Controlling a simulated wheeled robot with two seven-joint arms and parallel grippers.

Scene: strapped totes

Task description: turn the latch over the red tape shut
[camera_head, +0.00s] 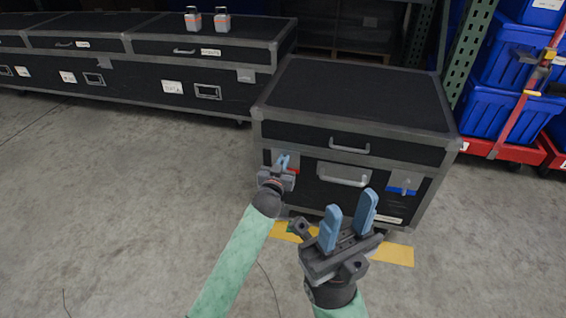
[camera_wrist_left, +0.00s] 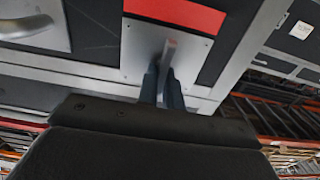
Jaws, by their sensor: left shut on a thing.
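The black case (camera_head: 352,105) with grey metal edges stands in front of me. On its front left, the red tape (camera_head: 294,171) shows just beside my left gripper (camera_head: 284,160). In the left wrist view the red tape (camera_wrist_left: 178,12) borders a light metal plate (camera_wrist_left: 197,50) carrying the grey latch (camera_wrist_left: 169,48). My left gripper's blue fingers (camera_wrist_left: 163,86) are shut on the latch's lever, hiding its end. In the head view the gripper covers most of this latch. My right gripper (camera_head: 348,212) is open and empty, in front of the case's lower front.
A second latch (camera_head: 404,184) with blue tape (camera_head: 401,191) is on the case's right front. Handles (camera_head: 344,174) lie between the latches. Long black cases (camera_head: 150,80) stand behind left; blue totes (camera_head: 505,110) on red dollies stand right. The floor at left is clear.

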